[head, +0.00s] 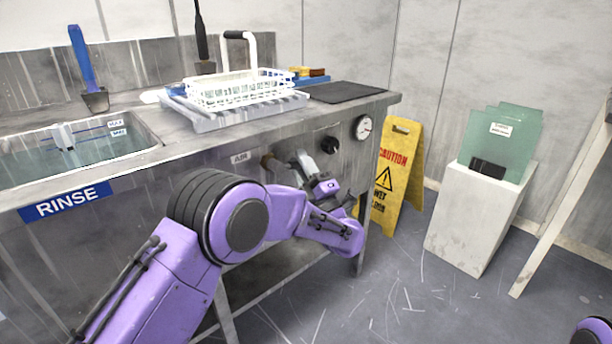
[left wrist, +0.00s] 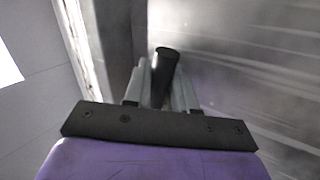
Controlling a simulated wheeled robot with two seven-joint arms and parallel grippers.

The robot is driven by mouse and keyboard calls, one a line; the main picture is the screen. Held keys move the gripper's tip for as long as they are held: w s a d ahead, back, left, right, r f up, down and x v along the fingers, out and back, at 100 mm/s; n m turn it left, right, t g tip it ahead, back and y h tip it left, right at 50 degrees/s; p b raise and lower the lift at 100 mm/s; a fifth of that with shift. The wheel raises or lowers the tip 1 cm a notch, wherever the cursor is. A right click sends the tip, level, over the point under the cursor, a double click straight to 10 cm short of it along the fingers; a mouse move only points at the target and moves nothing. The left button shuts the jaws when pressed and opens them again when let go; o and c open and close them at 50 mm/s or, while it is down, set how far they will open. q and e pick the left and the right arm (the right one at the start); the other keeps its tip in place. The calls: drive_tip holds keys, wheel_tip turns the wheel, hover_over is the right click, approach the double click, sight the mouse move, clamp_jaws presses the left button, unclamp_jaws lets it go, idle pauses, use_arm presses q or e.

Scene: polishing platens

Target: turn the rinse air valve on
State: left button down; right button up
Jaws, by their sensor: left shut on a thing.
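The rinse air valve is on the front panel of the steel sink bench, beside the AIR label (head: 240,158). Its brownish fitting (head: 267,162) shows just left of my left gripper (head: 301,161). In the left wrist view, a black cylindrical handle (left wrist: 165,62) stands between the two grey fingers of the left gripper (left wrist: 160,82), which are shut on it. I take this to be the valve handle. In the head view the gripper hides most of the handle, so its exact angle cannot be told. My right gripper is not in view.
A black knob (head: 330,145) and a round gauge (head: 363,127) sit right of the valve. The RINSE sink (head: 140,120) is at left, a white basket (head: 240,90) on top. A yellow caution sign (head: 402,175) and a white pedestal (head: 470,220) stand right.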

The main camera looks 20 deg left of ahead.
use_arm(q)
drive_tip(key=shift+r+n+g, duration=0.15)
drive_tip(key=shift+n+g, duration=0.25)
drive_tip(key=shift+n, duration=0.2)
drive_tip(key=c, duration=1.1)
unclamp_jaws()
drive_tip(key=shift+r+y, duration=0.1)
drive_tip(key=shift+y, duration=0.2)
drive_tip(key=v, duration=1)
drive_tip(key=shift+s+d, duration=0.1)
drive_tip(key=shift+d, duration=0.15)
